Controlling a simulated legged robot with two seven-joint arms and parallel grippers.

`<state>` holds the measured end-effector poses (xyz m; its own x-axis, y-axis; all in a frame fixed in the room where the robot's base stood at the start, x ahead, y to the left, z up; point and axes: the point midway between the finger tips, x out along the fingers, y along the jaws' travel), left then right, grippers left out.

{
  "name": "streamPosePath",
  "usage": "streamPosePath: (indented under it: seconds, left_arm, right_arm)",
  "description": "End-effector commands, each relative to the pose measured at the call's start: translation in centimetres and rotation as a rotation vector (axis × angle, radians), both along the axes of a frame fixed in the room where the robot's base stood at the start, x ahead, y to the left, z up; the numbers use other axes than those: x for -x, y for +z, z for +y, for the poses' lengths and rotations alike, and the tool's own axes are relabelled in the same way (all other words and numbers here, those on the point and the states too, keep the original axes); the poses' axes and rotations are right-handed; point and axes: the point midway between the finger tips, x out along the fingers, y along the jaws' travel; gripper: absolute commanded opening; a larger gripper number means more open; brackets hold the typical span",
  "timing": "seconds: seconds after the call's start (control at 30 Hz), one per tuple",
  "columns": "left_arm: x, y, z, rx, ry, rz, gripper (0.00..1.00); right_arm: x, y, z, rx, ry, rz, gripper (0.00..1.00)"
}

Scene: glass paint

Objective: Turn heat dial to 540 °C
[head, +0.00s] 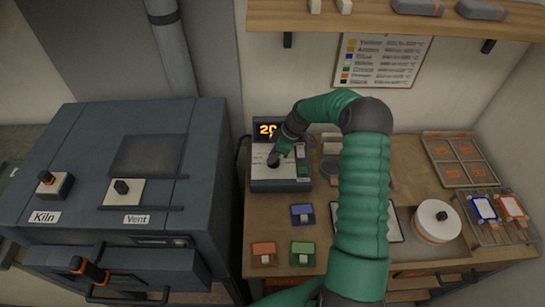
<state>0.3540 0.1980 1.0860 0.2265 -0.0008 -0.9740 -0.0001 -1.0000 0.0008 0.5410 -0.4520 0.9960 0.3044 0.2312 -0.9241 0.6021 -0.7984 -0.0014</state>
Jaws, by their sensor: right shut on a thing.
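The heat control box (262,184) is a grey unit with a pale top on the wooden bench. Its display (266,128) shows orange digits starting with "20"; my right arm partly covers the rest. My right gripper (275,158) reaches over the box from the right and is shut on the dark heat dial (273,162). The gripper mostly hides the dial's markings. My left gripper is not in view.
The dark kiln (150,150), with Kiln and Vent knobs, stands left of the bench. Blue, orange and green blocks (303,213) lie in front of the box. A white round turntable (438,220), racks and trays are at the right. A shelf (390,20) overhangs the back.

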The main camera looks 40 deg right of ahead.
Motion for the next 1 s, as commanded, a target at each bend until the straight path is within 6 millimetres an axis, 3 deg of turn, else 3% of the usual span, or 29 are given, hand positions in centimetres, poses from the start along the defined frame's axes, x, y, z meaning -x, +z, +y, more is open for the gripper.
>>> streamPosePath:
  seconds: [0.5, 1.0]
  left_arm:
    - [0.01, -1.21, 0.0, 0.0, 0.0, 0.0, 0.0]
    - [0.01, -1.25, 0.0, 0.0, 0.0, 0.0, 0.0]
  right_arm:
    - [0.26, -0.06, -0.44, 0.007, -0.277, 0.002, 0.0]
    - [0.31, -0.06, -0.41, 0.007, -0.303, 0.003, 0.0]
